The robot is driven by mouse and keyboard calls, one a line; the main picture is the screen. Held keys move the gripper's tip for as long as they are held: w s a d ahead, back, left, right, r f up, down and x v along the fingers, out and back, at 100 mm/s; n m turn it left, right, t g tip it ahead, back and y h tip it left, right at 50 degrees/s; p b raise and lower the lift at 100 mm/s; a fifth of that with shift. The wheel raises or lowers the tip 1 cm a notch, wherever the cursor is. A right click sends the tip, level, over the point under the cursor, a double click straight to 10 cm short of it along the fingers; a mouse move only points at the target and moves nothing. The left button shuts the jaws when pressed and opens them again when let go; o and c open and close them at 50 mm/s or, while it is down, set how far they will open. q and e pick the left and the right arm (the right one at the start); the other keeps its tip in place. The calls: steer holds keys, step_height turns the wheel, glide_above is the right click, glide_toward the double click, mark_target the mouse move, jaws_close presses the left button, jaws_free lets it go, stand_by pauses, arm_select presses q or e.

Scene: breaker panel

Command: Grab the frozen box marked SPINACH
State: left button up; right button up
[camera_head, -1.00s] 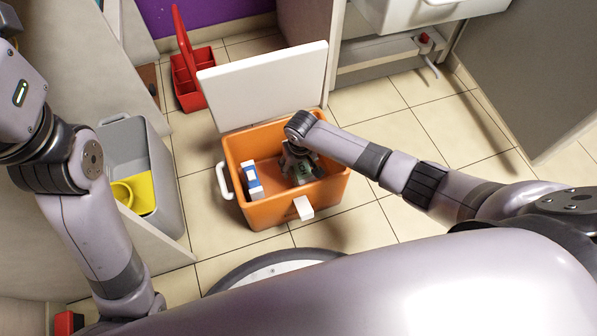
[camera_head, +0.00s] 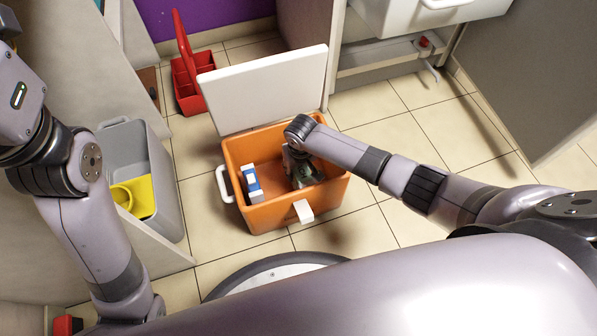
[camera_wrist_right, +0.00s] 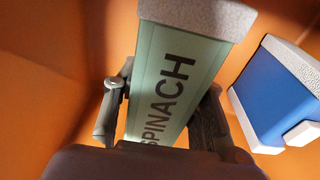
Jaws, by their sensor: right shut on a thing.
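The box marked SPINACH (camera_wrist_right: 165,80) is pale green with whitish ends and dark lettering. It is inside the orange cooler (camera_head: 258,222), whose orange walls fill the background of the right wrist view. My right gripper (camera_wrist_right: 160,115) has one finger on each long side of the box and is shut on it. In the head view my right gripper (camera_head: 303,172) reaches down into the right part of the cooler and mostly hides the box. My left arm shows at the left, but its gripper is out of view.
A blue and white box (camera_head: 252,183) stands in the cooler's left part, close beside the SPINACH box. The cooler's white lid (camera_head: 265,90) stands open behind. A red caddy (camera_head: 190,85) and a grey bin (camera_head: 125,150) are to the left. Tiled floor is clear at right.

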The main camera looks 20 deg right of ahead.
jaws_close()
steer(key=shift+r, duration=0.15)
